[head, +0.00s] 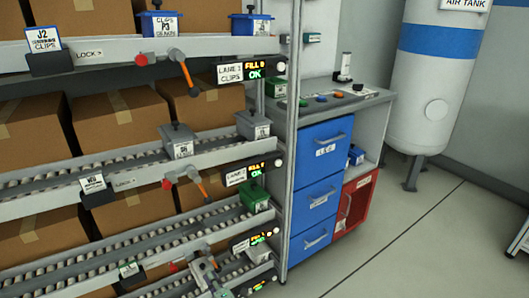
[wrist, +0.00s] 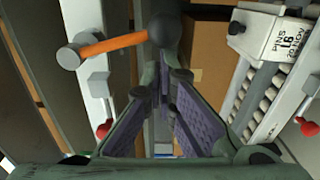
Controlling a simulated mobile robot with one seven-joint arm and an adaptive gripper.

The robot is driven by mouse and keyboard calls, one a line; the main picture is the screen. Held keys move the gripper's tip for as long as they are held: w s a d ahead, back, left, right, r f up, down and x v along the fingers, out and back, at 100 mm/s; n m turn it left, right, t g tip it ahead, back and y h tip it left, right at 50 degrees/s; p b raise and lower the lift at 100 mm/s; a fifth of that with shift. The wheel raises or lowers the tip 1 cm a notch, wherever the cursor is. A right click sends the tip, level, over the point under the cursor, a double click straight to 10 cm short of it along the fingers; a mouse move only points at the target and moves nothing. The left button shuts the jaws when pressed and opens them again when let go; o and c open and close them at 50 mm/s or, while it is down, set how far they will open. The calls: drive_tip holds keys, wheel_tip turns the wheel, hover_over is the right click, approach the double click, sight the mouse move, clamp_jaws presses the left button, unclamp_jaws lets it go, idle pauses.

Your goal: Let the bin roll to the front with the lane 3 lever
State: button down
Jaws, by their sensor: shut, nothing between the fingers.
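The third lever down the rack is at the bottom of the head view, mostly covered by my gripper (head: 205,268). In the wrist view an orange lever (wrist: 115,45) with a grey hub and a black ball knob (wrist: 170,28) lies just beyond my gripper (wrist: 168,82). The fingers are shut with nothing between them; I cannot tell whether they touch the knob. A green bin (head: 254,197) stands near the front end of the third roller lane (head: 190,222). The display (head: 255,239) below it is lit, its text too small to read.
Two similar orange levers hang above, at lane 1 (head: 183,68) and the lane below (head: 195,180). Red lock knobs (wrist: 103,130) sit close to my gripper. A grey bin labelled PINS (wrist: 275,38) stands on rollers at the right. Open floor (head: 440,250) lies right of the rack.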

drive_tip(key=a+v, duration=0.1)
drive_tip(key=v, duration=0.7)
drive_tip(key=shift+s+p, duration=0.4)
drive_tip(key=shift+p, duration=0.05)
